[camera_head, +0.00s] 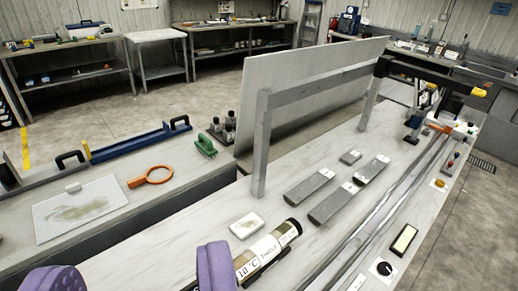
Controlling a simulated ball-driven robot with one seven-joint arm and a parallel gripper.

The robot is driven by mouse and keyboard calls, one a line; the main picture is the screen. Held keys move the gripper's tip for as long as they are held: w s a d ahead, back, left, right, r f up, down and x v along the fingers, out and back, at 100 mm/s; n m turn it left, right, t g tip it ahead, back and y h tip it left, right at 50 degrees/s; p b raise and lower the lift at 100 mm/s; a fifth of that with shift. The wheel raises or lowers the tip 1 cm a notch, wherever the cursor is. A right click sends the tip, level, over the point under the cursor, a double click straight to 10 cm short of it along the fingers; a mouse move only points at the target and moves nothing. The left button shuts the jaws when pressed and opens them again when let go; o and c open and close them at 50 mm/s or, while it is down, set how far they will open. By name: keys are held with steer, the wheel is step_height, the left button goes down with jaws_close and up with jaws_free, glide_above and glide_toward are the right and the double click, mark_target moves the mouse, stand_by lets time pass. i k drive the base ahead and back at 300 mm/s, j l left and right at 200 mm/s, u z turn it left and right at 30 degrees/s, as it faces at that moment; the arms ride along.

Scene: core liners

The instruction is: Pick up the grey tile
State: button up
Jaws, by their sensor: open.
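A small flat grey tile (350,157) lies on the pale bench top under the grey metal frame. Longer flat grey pieces with white ends lie near it: one to its left (309,186), one in front (334,208) and one to its right (372,169). I cannot tell for certain which one the task names. My gripper (136,274) shows as two purple fingertips at the bottom edge, wide apart and empty. The flat pieces are all farther off, up and to the right of it.
A labelled cylinder (268,254) lies by my right fingertip, with a whitish tile (246,224) behind it. Long rails (385,210) run along the right. An orange magnifier (153,175) lies left.

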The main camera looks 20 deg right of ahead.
mark_target(349, 159)
steer(key=l+u, duration=0.25)
steer(key=u, duration=0.2)
steer(key=i+l+u, duration=0.1)
steer(key=l+u, duration=0.2)
steer(key=u, duration=0.15)
steer(key=l+u, duration=0.55)
steer(key=u, duration=0.3)
steer(key=k+l, duration=0.15)
steer(key=l, duration=0.3)
steer(key=k+l, duration=0.15)
steer(key=l, duration=0.3)
steer(key=k+l, duration=0.15)
steer(key=l, duration=0.3)
steer(key=k+l, duration=0.15)
steer(key=l, duration=0.3)
steer(key=k+l, duration=0.15)
steer(key=l, duration=0.25)
steer(key=k+l, duration=0.15)
steer(key=l, duration=0.3)
steer(key=k+l, duration=0.1)
steer(key=l, duration=0.35)
steer(key=k+l, duration=0.15)
steer(key=l, duration=1.7)
